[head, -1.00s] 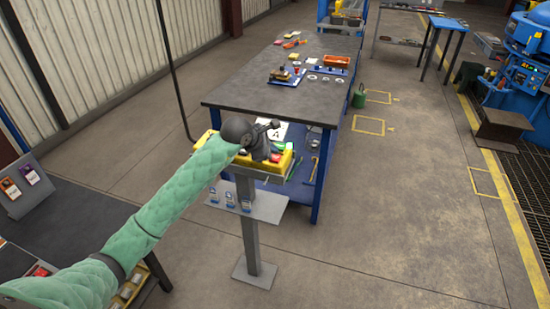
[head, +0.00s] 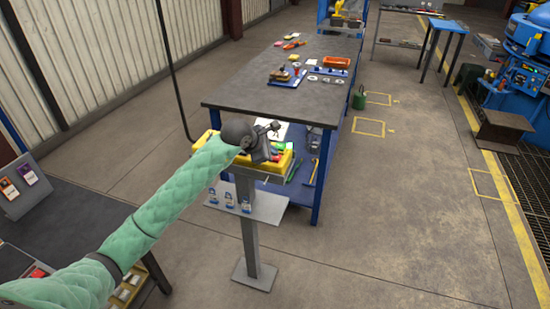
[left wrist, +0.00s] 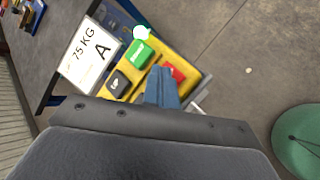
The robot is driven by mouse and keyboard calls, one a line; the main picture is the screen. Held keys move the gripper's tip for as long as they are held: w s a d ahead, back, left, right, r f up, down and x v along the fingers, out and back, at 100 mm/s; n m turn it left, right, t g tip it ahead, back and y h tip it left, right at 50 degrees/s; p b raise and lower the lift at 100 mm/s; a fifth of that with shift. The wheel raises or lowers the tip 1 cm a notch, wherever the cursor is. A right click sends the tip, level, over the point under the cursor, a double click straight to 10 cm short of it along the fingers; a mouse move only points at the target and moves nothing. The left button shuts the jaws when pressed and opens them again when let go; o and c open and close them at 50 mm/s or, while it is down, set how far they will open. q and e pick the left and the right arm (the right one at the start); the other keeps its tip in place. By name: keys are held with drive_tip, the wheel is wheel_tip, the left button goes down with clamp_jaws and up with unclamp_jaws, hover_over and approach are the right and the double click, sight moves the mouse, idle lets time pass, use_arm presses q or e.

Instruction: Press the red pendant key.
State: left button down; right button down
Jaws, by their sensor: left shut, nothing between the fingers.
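The yellow pendant box (left wrist: 195,72) lies under my left gripper in the left wrist view. It carries a red key (left wrist: 174,72), a green key (left wrist: 138,54), a black key (left wrist: 119,84) and a white round knob (left wrist: 142,33). My left gripper (left wrist: 161,72) is shut and empty, its blue-grey fingertips just left of the red key and partly covering it. I cannot tell whether they touch it. In the head view the gripper (head: 262,149) is over the yellow box (head: 204,142) and hides much of it. My right gripper is not in view.
The box sits on a grey post (head: 250,240) with a small shelf (head: 268,213). A white card marked 75 KG A (left wrist: 86,60) stands beside the keys. A dark workbench (head: 240,92) is just behind. The floor to the right is open.

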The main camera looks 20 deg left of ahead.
use_arm(q)
drive_tip(key=shift+f+b, duration=0.4)
idle(0.4)
drive_tip(key=shift+r, duration=0.9)
drive_tip(key=shift+r+p, duration=0.6)
drive_tip(key=shift+r, duration=1.9)
